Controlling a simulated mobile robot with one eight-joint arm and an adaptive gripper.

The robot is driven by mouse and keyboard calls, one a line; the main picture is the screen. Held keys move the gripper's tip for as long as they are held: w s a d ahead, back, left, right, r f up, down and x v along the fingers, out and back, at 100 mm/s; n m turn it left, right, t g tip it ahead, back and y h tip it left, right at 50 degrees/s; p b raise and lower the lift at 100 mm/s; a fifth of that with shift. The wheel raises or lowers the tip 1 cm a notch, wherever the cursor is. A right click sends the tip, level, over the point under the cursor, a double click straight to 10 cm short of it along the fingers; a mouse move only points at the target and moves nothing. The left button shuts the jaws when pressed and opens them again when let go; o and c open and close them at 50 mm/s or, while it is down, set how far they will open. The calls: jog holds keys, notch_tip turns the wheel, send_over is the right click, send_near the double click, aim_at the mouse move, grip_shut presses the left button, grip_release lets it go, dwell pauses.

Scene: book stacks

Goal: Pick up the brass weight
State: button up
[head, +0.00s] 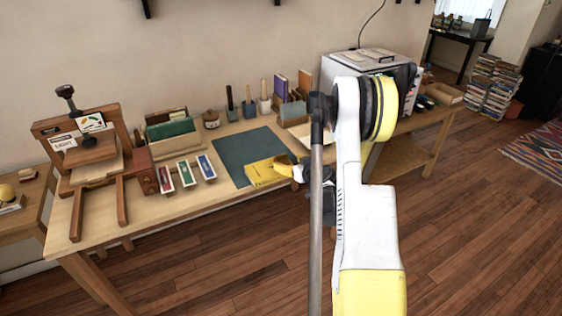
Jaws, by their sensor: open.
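I cannot make out a brass weight for certain. My gripper (284,166) is small in the head view, over the front edge of the workbench (222,198) and beside a yellow folded item (262,172). Its jaws are open. I cannot tell whether it touches the yellow item, and part of it is hidden behind my arm. A rounded yellowish object (6,192) sits on a side table at the far left. I cannot tell whether it is metal.
A wooden press (92,150) stands at the bench's left. Red, green and blue slim boxes (187,174) lie beside a dark green mat (238,152). Book racks and upright tools line the back. A white box-like unit (345,66) stands to the right. The wooden floor in front is clear.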

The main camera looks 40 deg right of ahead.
aim_at(282, 160)
jog(key=x, duration=0.1)
jog(key=b+x, duration=0.1)
jog(key=x, duration=0.1)
jog(key=b+x, duration=0.1)
jog(key=shift+w+a+f, duration=0.15)
jog(key=shift+w+a, duration=0.1)
jog(key=shift+w, duration=0.4)
jog(key=c, duration=1.5)
